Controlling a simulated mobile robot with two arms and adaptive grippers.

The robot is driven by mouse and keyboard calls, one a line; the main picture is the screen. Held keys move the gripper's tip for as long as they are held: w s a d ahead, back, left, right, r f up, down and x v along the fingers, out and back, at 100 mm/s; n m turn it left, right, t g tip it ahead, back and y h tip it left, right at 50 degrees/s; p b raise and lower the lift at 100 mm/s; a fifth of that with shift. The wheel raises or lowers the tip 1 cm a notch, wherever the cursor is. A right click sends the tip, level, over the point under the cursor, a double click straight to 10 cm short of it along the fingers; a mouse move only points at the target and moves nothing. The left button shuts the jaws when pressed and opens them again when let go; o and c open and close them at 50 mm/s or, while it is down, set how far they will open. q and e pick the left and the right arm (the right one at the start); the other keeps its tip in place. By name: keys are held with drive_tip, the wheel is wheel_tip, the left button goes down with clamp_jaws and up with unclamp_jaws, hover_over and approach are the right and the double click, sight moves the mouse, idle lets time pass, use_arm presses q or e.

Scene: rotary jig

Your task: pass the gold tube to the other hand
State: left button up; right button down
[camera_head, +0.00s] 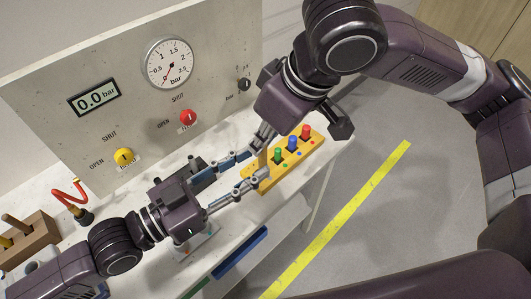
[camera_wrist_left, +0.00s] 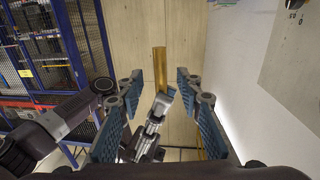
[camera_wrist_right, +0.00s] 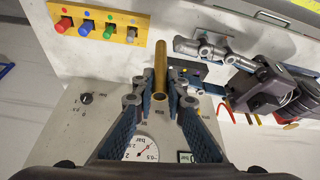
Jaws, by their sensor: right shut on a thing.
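The gold tube (camera_wrist_right: 160,62) stands out from between the fingertips of my right gripper (camera_wrist_right: 160,96), which is shut on it. In the left wrist view the tube (camera_wrist_left: 159,68) shows upright between the spread fingers of my left gripper (camera_wrist_left: 161,88), with the right gripper's fingers below it. In the head view my left gripper (camera_head: 257,163) is open, its fingertips close to the tube (camera_head: 263,157) and on either side of it. I cannot tell whether either left finger touches it. The tube's held end is hidden by the right fingers.
A yellow board (camera_head: 304,156) with coloured pegs sits on the white bench just beyond the grippers. The upright panel (camera_head: 60,140) with a gauge (camera_head: 169,62), a display and knobs stands behind. A wooden block (camera_head: 28,240) and a red bent piece (camera_head: 70,192) are at left.

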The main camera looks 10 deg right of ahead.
use_arm(q)
drive_tip(key=shift+x, duration=2.35)
clamp_jaws()
use_arm(e)
drive_tip(key=c, duration=1.9)
unclamp_jaws()
